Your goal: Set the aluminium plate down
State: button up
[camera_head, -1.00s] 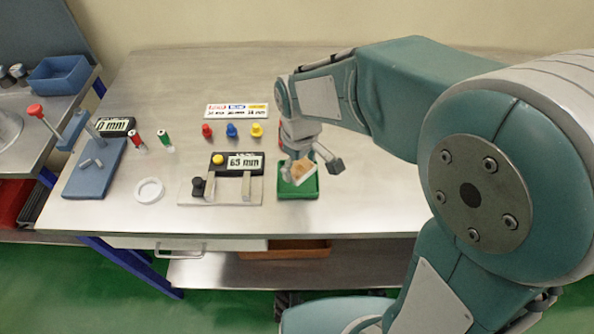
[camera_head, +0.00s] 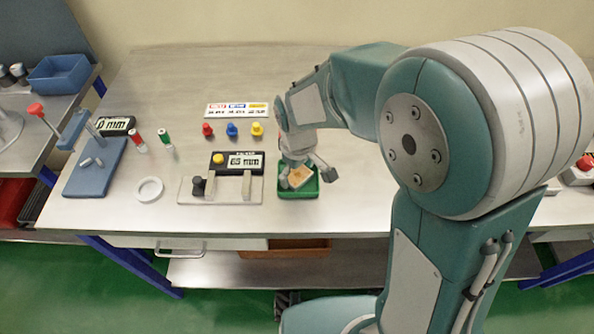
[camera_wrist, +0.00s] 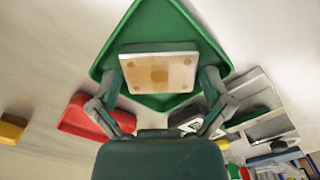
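The aluminium plate (camera_head: 300,177), a pale square with tan patches, is over the green tray (camera_head: 313,192) in the head view. In the wrist view the plate (camera_wrist: 158,72) lies between my two fingers, which meet its left and right edges. The green tray (camera_wrist: 150,28) shows around and beyond it. My gripper (camera_head: 300,170) points down at the tray and is shut on the plate. I cannot tell whether the plate touches the tray floor.
A measuring fixture (camera_head: 222,190) with a digital display stands just left of the green tray. Red, blue (camera_head: 231,130) and yellow knobs stand behind it. A white ring (camera_head: 149,189) and a blue-grey stand (camera_head: 95,170) are further left. A red tray (camera_wrist: 88,117) shows in the wrist view.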

aim_at(297, 175)
jog(key=shift+r, duration=0.1)
notch_tip(297, 175, up, 12)
dwell(0.5)
jog(key=s+d+r+m+t, duration=0.2)
jog(key=s+d+m, duration=0.2)
jog(key=s+d, duration=0.3)
jog(key=s+d+r+m+t, duration=0.3)
jog(key=s+d+m, duration=0.2)
jog(key=s+d, duration=0.2)
jog(key=shift+d+r+t, duration=0.25)
jog(key=shift+d+t, duration=0.05)
jog(key=shift+d, duration=0.25)
dwell(0.5)
